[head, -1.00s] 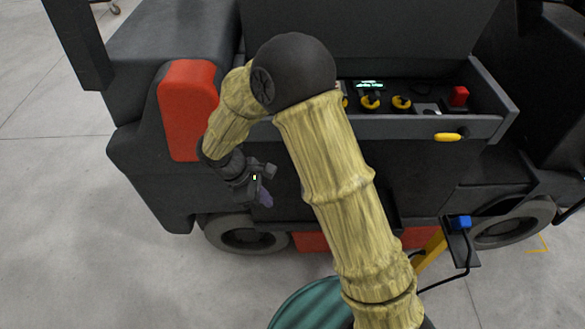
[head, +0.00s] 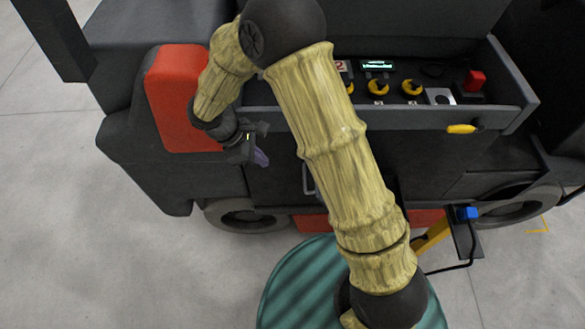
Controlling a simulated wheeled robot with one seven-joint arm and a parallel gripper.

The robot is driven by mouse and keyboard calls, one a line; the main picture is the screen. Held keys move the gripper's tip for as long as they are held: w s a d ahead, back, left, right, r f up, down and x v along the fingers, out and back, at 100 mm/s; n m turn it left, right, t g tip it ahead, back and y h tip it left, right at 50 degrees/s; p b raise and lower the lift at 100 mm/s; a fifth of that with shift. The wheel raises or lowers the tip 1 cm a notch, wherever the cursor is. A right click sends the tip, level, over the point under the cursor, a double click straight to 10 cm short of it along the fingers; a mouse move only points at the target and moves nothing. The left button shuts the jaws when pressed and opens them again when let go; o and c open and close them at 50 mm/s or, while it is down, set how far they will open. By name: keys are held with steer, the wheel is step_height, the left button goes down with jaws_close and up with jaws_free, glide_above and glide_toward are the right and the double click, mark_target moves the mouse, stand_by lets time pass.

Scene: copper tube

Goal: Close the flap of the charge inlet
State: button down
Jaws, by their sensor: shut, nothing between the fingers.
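My gripper (head: 261,156) is at the end of my bent arm, left of the middle of the head view. It is shut and empty, in front of the vehicle's dark side (head: 275,190), just right of its red corner panel. I cannot tell whether it touches the side. I cannot pick out the charge inlet or its flap for sure. A small grey handle-like bar (head: 308,180) shows on the side, right of my gripper and partly behind my arm. My arm covers part of the side to its right.
An open tray-like console (head: 520,112) with yellow knobs, a red button and a yellow handle (head: 461,129) juts out at upper right. A blue plug (head: 467,213) with a black cable sits on a yellow post at lower right. Bare floor (head: 80,260) lies at left.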

steer(key=d+f+p, duration=0.2)
steer(key=d+f, duration=0.6)
steer(key=shift+s+d+p, duration=0.3)
steer(key=shift+s+p, duration=0.05)
steer(key=shift+p, duration=0.05)
steer(key=shift+w+d+r, duration=0.1)
steer(key=shift+r, duration=0.1)
stand_by(0.3)
